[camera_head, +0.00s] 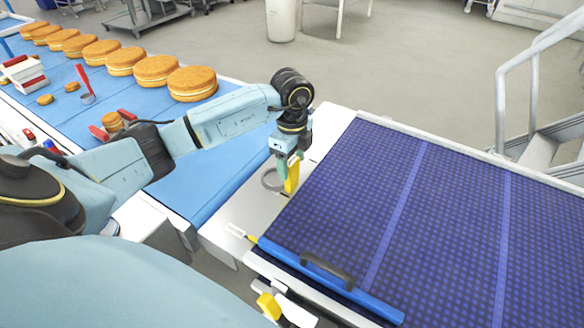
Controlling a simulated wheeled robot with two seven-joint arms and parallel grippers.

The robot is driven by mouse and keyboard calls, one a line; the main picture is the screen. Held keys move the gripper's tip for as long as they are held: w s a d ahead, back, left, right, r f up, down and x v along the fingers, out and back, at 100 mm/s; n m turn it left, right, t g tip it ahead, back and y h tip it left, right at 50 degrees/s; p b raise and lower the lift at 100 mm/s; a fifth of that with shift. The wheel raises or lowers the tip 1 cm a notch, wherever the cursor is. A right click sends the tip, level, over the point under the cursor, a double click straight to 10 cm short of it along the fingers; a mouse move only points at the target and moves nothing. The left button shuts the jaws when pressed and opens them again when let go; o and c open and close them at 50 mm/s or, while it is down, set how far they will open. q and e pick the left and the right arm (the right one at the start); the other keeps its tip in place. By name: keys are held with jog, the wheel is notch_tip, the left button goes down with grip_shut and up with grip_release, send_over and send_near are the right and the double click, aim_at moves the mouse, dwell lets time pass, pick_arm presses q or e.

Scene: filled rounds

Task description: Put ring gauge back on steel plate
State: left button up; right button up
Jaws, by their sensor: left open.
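The ring gauge (265,184), a grey ring, shows at the light steel plate (232,221) between the blue belt and the dark blue mat. I cannot tell whether it lies flat on the plate or is slightly above it. My left gripper (288,184) points down at the ring's right side, with a yellow finger and a greenish part showing. It is open. The fingers hide part of the ring, and whether they touch it is unclear.
A blue belt (195,185) carries a row of large filled rounds (192,84) at the left. A dark blue gridded mat (400,215) with a blue bar and black handle (327,270) fills the right.

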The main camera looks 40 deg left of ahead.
pick_arm(q)
notch_tip(320, 180, up, 9)
jog(key=shift+r, duration=0.2)
jog(key=shift+d, duration=0.1)
